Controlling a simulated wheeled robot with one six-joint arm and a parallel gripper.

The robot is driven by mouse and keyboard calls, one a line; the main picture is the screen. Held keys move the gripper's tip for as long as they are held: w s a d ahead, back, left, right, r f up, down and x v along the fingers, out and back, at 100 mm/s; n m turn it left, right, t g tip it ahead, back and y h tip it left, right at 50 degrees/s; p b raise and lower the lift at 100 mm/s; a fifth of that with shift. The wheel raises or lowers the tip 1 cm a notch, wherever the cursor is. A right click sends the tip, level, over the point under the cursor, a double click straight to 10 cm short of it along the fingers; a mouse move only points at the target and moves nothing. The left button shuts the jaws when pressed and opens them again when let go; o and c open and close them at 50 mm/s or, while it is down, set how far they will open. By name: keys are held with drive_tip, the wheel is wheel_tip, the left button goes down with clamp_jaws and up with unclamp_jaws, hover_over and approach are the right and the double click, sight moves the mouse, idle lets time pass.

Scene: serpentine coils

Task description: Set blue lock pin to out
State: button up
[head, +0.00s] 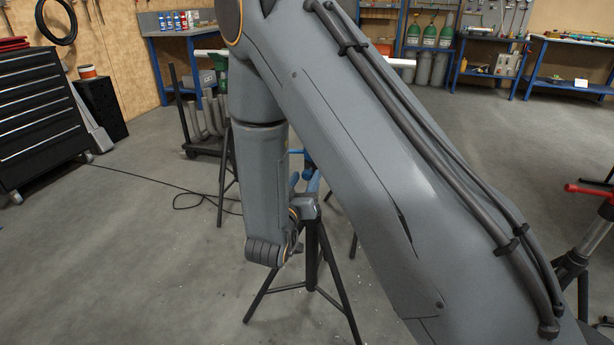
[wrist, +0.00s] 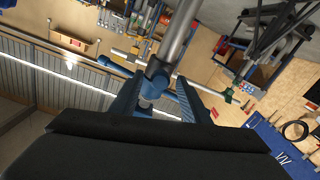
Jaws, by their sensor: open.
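In the wrist view, a blue fitting (wrist: 155,69), which looks like the blue lock pin's place, sits at the lower end of a thick grey tube (wrist: 181,36). My gripper (wrist: 161,84) is open, with its two blue fingers on either side of the space just below this fitting. A pale round part (wrist: 147,91) shows between the fingers. I cannot tell whether anything touches. In the head view my gripper (head: 304,182) points up and away, and a blue part (head: 307,158) shows just beyond its fingertips. My arm hides most of it, and the pin's setting cannot be read.
A black tripod stand (head: 312,255) stands by my gripper. A long pale bar (head: 401,62) runs behind my arm. A cart with curved pipes (head: 207,122) stands at the back left. A red-handled stand (head: 590,222) is at the right. The floor at the left is mostly clear, with a cable (head: 150,177).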

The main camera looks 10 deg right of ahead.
drive_tip(key=shift+x, duration=1.15)
clamp_jaws()
